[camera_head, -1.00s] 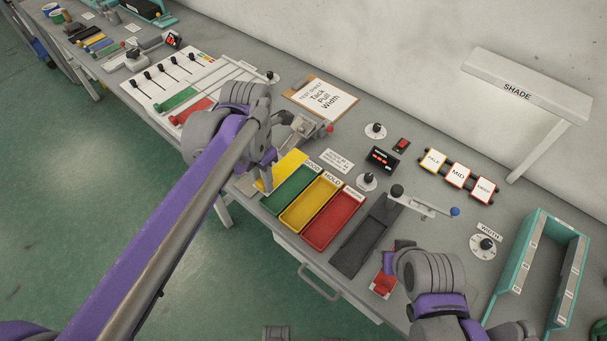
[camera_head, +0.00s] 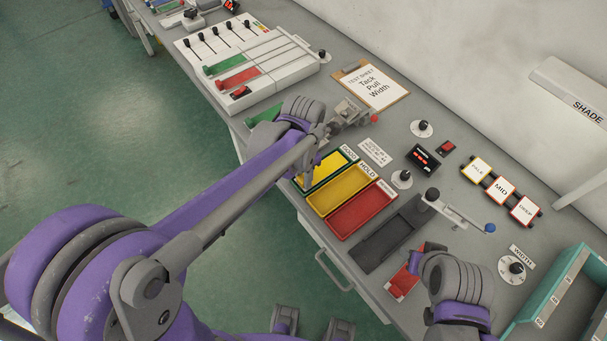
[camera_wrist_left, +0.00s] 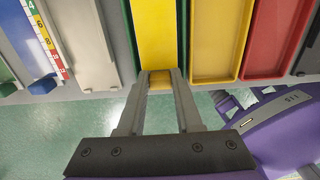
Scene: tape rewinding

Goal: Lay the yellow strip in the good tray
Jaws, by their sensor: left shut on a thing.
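The yellow strip (camera_head: 318,170) lies lengthwise over the green good tray (camera_head: 334,181), with green rim showing along its sides. In the left wrist view, the strip (camera_wrist_left: 157,32) runs away from my fingers between the green side walls of the tray (camera_wrist_left: 183,40). My left gripper (camera_wrist_left: 160,78) is shut on the strip's near end, at the tray's front edge. In the head view my left gripper (camera_head: 308,168) partly hides the strip. I cannot tell whether the strip touches the tray floor. My right gripper (camera_head: 416,262) is by a red piece (camera_head: 403,281); its jaws are unclear.
The yellow hold tray (camera_head: 342,190) and a red tray (camera_head: 362,210) stand right beside the good tray. A dark grey tray (camera_head: 385,240) is beyond them. A clipboard (camera_head: 371,86) and a white slider rack (camera_head: 262,70) lie to the back left.

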